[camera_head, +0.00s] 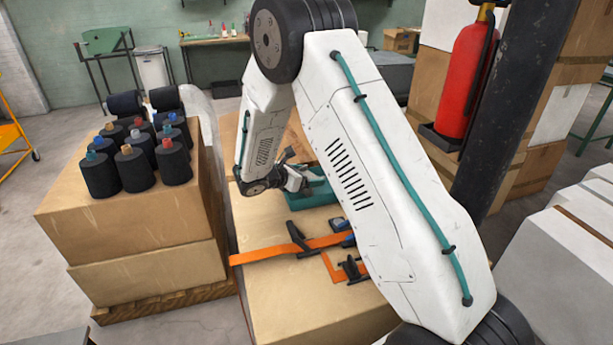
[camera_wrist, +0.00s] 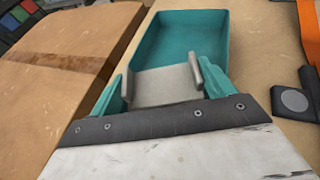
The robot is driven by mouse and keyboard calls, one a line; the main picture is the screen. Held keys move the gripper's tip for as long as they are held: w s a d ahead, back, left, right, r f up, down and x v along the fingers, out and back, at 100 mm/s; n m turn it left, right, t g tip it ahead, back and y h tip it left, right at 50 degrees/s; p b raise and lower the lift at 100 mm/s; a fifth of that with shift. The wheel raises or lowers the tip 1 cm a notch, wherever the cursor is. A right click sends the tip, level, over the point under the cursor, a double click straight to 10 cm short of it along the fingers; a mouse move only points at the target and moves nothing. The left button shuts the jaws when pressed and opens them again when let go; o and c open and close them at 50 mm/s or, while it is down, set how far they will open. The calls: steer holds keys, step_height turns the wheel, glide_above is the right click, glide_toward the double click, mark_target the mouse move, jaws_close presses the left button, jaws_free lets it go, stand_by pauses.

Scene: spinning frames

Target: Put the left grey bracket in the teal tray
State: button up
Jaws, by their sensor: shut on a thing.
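The teal tray (camera_wrist: 186,32) lies ahead of my gripper in the wrist view. It also shows in the head view (camera_head: 318,194), partly hidden behind my arm. My gripper (camera_wrist: 163,82) is shut on a grey bracket (camera_wrist: 165,87), a flat piece with raised ends, held between its teal fingers. The bracket overlaps the near part of the tray in the wrist view; its height above the tray cannot be told. In the head view my gripper (camera_head: 297,181) is beside the tray, and the bracket there is too small to make out clearly.
Orange strap (camera_head: 275,252) and dark clamp-like pieces (camera_head: 298,238) lie on the cardboard surface nearer than the tray. A box (camera_head: 130,235) with several dark spools stands at left. A black post (camera_head: 520,95) and a red extinguisher (camera_head: 465,80) stand at right.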

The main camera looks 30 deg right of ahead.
steer(key=shift+f, duration=0.2)
steer(key=o, duration=0.9)
